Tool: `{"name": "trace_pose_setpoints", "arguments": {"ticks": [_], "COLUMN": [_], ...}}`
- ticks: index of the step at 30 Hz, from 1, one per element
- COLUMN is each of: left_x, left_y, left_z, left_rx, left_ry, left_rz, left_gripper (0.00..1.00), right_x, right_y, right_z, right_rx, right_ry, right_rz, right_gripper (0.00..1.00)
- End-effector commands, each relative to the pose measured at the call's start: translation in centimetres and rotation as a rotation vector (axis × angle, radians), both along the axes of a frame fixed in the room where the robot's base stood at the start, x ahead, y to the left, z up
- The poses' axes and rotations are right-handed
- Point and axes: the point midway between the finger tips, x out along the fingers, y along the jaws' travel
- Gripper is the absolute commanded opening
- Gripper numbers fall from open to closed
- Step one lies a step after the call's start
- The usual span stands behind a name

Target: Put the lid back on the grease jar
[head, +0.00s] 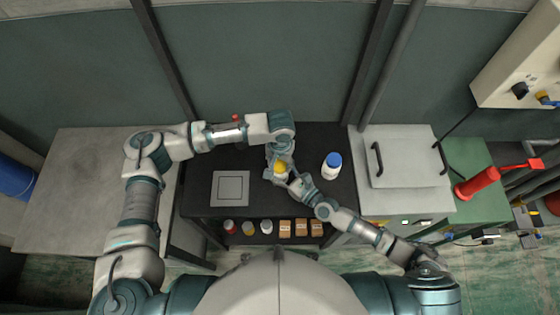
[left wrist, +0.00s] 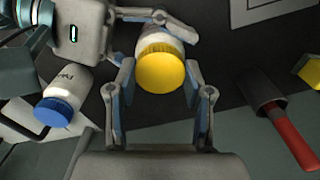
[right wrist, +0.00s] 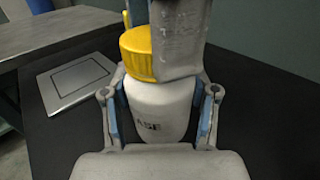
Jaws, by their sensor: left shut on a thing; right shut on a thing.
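The grease jar (right wrist: 160,108) is white with dark lettering and stands upright in the right wrist view. Its yellow lid (right wrist: 138,54) sits on its top; I cannot tell whether it is fully seated. The lid also shows from above in the left wrist view (left wrist: 161,70) and in the head view (head: 280,167). My left gripper (left wrist: 158,80) is shut on the lid, with a finger on each side. My right gripper (right wrist: 158,100) is shut on the jar's white body. In the head view both grippers meet at the jar over the dark table.
A white bottle with a blue cap (head: 332,166) stands right of the jar. A grey square plate (head: 230,188) lies on the dark table (head: 310,140) to the left. A red-handled tool (left wrist: 290,135) lies nearby. Small containers and boxes (head: 300,228) sit on a lower shelf.

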Motion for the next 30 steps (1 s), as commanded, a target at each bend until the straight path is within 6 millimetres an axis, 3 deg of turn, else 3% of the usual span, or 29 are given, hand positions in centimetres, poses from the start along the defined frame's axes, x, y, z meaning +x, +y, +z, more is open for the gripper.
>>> {"name": "trace_pose_setpoints", "arguments": {"ticks": [5, 18, 20, 24, 25, 28, 30], "left_x": [0.01, 0.13, 0.13, 0.18, 0.18, 0.16, 0.13], "left_y": [0.04, 0.08, 0.09, 0.11, 0.11, 0.10, 0.08], "left_z": [-0.08, -0.15, -0.16, -0.14, -0.14, -0.14, -0.13], "left_rx": [0.001, 0.005, 0.005, 0.006, 0.007, 0.006, 0.006], "left_ry": [0.002, 0.006, 0.006, 0.006, 0.006, 0.006, 0.005], "left_rz": [-0.171, -1.259, -1.352, -1.338, -1.338, -1.337, -1.337], "left_gripper": [0.09, 0.09, 0.09, 0.09, 0.55, 0.80, 0.80], "right_x": [-0.01, -0.02, -0.02, -0.03, -0.03, -0.03, -0.03], "right_y": [-0.07, -0.06, -0.06, -0.06, -0.05, -0.05, -0.05], "right_z": [-0.18, -0.17, -0.17, -0.16, -0.16, -0.16, -0.16], "right_rx": [-0.002, -0.003, -0.003, -0.003, -0.003, -0.003, -0.003], "right_ry": [0.002, 0.001, 0.001, 0.001, 0.001, 0.001, 0.001], "right_rz": [-0.001, 0.000, 0.000, 0.000, 0.000, 0.000, 0.000], "right_gripper": [0.00, 0.00, 0.00, 0.00, 0.00, 0.00, 0.00]}}
